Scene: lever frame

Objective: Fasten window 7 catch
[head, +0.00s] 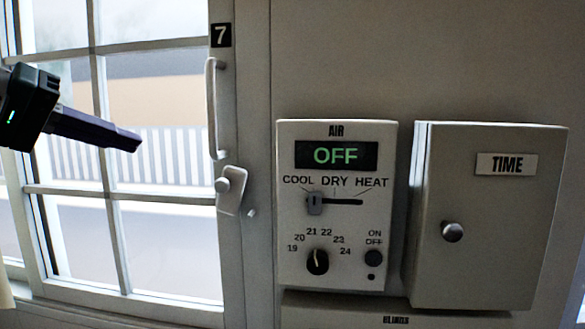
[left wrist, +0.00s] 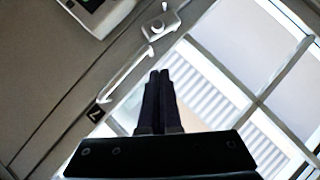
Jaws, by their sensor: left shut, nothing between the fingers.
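Window 7 (head: 113,240) is the white-framed paned window at the left of the head view, with a black "7" label (head: 221,35) on its right stile. A white vertical pull handle (head: 212,108) is below the label. The catch (head: 231,190), a small pale lever with a round knob, is below the handle and hangs down, slightly tilted. In the left wrist view the catch (left wrist: 160,27) is at the top. My left gripper (head: 138,143) is shut and empty in front of the panes, left of the handle and apart from the catch; it also shows in the left wrist view (left wrist: 160,73). My right gripper is not in view.
Right of the window, an AIR panel (head: 290,220) reads OFF and has a slider and a dial. A closed TIME box (head: 490,240) with a round knob juts out beside it. A BLINDS box (head: 340,312) is below.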

